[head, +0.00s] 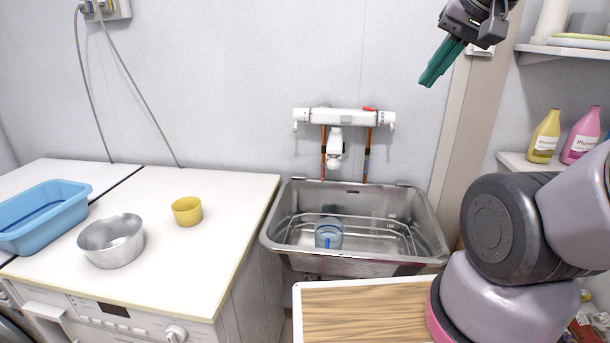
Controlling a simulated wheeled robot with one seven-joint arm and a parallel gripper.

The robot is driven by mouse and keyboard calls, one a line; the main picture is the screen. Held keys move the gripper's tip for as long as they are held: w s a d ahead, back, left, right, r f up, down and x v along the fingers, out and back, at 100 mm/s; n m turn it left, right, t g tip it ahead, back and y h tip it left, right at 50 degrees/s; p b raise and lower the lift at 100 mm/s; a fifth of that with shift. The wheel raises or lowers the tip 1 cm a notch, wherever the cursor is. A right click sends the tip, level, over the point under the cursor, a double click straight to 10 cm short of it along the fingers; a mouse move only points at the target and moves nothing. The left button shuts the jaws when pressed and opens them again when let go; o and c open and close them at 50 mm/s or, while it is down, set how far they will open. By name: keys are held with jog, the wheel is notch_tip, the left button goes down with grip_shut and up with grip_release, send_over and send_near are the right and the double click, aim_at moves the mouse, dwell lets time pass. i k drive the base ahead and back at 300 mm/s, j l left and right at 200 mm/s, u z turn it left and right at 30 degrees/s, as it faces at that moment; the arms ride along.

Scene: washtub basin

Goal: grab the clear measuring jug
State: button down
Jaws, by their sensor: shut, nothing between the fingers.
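A clear, bluish measuring jug (328,233) stands inside the metal washtub basin (272,238), left of the basin's middle. Its lower part shows a blue mark, and I cannot make out its handle. My gripper (430,78) has green fingers and is high at the top right, well above and to the right of the basin. The fingers are shut and empty, pointing down and to the left. The jug is far from the fingers.
A white tap unit (345,117) with pipes is on the wall above the basin. A wooden-topped surface (360,315) is in front of it. On the left counter (190,260) are a metal bowl (112,241), yellow cup (187,211) and blue tub (45,215). Bottles (544,137) stand on the right shelf.

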aim_at(329, 231)
jog(key=i+l+z, duration=0.1)
jog(key=z, duration=0.4)
jog(key=i+j+z, duration=0.1)
jog(key=i+z, duration=0.2)
jog(key=z, duration=0.15)
